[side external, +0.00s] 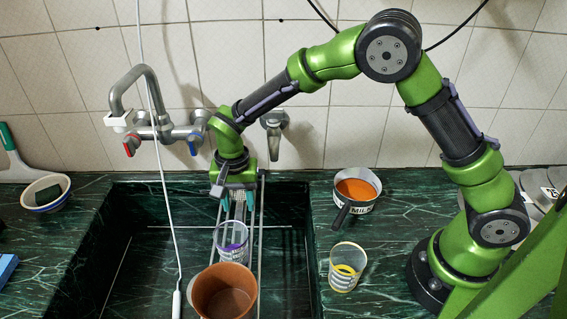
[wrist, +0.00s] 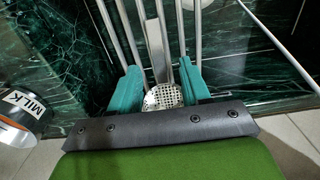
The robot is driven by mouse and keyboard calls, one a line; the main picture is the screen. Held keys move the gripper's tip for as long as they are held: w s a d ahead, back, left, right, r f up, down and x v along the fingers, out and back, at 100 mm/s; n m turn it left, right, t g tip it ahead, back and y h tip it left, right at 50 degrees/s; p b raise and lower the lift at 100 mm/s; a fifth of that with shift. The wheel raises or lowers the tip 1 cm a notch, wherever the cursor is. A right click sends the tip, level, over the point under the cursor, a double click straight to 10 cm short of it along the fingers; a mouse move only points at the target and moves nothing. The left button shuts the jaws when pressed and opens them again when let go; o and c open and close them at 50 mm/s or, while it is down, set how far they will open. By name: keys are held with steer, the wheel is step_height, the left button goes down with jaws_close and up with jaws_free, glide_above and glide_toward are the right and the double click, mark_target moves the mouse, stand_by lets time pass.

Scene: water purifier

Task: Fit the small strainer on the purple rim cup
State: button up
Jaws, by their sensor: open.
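The small strainer (wrist: 164,97) is a round perforated metal disc with a flat grey handle running away from it in the wrist view. It shows between the two teal fingers of my gripper (wrist: 162,88), which are apart. I cannot tell whether either finger touches it. In the side external view my gripper (side external: 238,199) points down over the sink, just behind the purple rim cup (side external: 233,245). I cannot make out the strainer clearly there. The purple rim cup is clear, stands upright and is partly covered by a brown cup in front. I do not see it in the wrist view.
The brown cup (side external: 226,292) stands in front of the purple rim cup. Thin metal rails (side external: 261,230) cross the dark green sink. A yellow rim cup (side external: 345,268) and a pan marked MILK (side external: 357,190) stand right of it. A tap (side external: 150,115) and hanging white cord (side external: 164,150) are left.

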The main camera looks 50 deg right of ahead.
steer(key=shift+f, duration=0.95)
steer(key=shift+c, duration=0.3)
jaws_close()
steer(key=shift+r, duration=0.1)
